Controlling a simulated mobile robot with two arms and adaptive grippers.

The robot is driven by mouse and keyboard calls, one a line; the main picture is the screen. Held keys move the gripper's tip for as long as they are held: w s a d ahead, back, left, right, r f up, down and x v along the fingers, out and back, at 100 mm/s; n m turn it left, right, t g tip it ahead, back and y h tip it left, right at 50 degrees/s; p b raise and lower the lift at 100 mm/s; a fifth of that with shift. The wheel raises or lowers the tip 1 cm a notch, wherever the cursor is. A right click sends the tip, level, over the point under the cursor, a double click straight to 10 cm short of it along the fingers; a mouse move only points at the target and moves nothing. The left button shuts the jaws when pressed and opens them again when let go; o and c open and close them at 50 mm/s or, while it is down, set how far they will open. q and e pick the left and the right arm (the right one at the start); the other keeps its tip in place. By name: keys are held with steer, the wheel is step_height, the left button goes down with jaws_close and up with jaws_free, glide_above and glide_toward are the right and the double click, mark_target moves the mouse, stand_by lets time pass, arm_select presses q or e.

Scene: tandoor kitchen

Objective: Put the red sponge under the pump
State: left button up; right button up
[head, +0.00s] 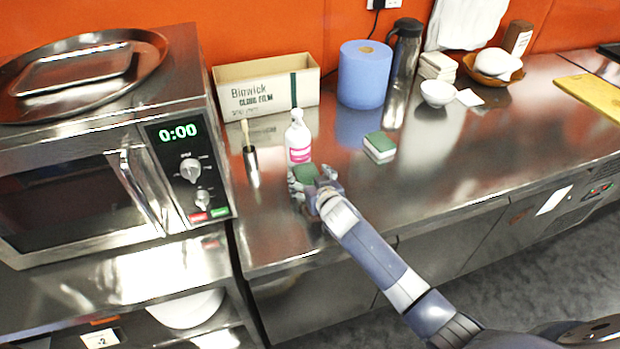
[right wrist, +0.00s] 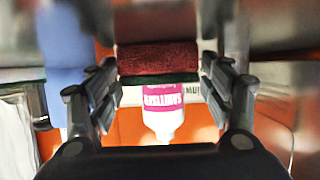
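The red sponge (right wrist: 158,57) has a dark green scouring layer. In the head view only its green top (head: 305,172) shows clearly. My right gripper (head: 315,186) has its fingers on both sides of it, and in the right wrist view (right wrist: 160,85) they appear to press its ends. The pump (head: 298,140) is a white bottle with a pink label, upright on the steel counter just behind the sponge. It also shows upside down in the right wrist view (right wrist: 163,118). Whether the sponge touches the counter is hidden. My left gripper is out of view.
A second green-topped sponge (head: 380,147) lies to the right. A brush (head: 250,160) stands left of the pump. A film box (head: 268,88), blue paper roll (head: 364,75) and flask (head: 402,75) stand behind. The microwave (head: 110,150) bounds the left; the counter's front right is clear.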

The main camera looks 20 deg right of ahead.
steer(key=shift+r, duration=0.1)
steer(key=shift+r, duration=0.1)
steer(key=shift+s, duration=0.35)
steer(key=v, duration=1.1)
steer(key=shift+s+r+b, duration=0.1)
steer(key=shift+s+b, duration=0.05)
steer(key=shift+b, duration=0.15)
